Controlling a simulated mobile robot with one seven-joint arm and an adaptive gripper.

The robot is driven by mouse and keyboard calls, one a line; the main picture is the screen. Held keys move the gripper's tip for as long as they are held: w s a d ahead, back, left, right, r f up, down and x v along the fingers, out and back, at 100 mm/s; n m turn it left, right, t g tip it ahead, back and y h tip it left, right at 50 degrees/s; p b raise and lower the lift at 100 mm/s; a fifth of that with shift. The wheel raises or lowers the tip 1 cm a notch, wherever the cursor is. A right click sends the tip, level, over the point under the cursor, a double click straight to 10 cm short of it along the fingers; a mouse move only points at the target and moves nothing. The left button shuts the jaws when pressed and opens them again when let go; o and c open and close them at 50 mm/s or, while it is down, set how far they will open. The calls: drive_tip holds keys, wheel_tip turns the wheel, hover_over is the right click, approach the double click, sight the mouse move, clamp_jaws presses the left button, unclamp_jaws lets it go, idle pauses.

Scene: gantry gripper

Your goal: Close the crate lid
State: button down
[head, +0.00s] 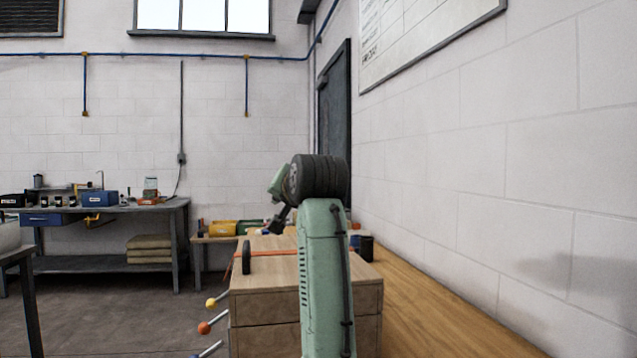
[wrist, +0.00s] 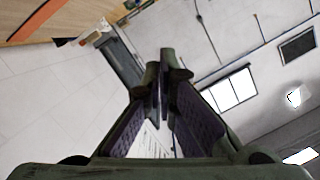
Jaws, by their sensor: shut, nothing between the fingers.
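A pale wooden box (head: 262,304), which may be the crate, stands on the wooden bench (head: 415,310) in the head view. Its flat top is in place, with a horizontal seam across its front; I cannot tell whether this top is the lid. My green arm hides its middle and part of its right side. My gripper (head: 278,222) shows small and dark above the far part of the box top. In the wrist view my gripper (wrist: 163,75) has its fingertips together and empty, with the wall and windows behind them. No crate shows clearly there.
Levers with a yellow knob (head: 211,303) and an orange knob (head: 204,328) stick out left of the box. A dark cup (head: 367,248) is behind at right. The white wall (head: 460,170) runs close along the right.

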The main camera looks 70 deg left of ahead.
drive_tip(key=s+f+n, duration=0.1)
drive_tip(key=s+f, duration=0.1)
drive_tip(key=s+f+n+b, duration=0.1)
drive_tip(key=s+f, duration=0.1)
drive_tip(key=f, duration=0.1)
drive_tip(key=s+f+n+t+b, duration=0.1)
drive_tip(key=s+f, duration=0.1)
drive_tip(key=shift+s+a+f, duration=0.15)
drive_tip(key=shift+a+f, duration=0.15)
drive_tip(key=shift+s+f+n, duration=0.3)
drive_tip(key=shift+s+f, duration=0.1)
drive_tip(key=shift+f, duration=0.3)
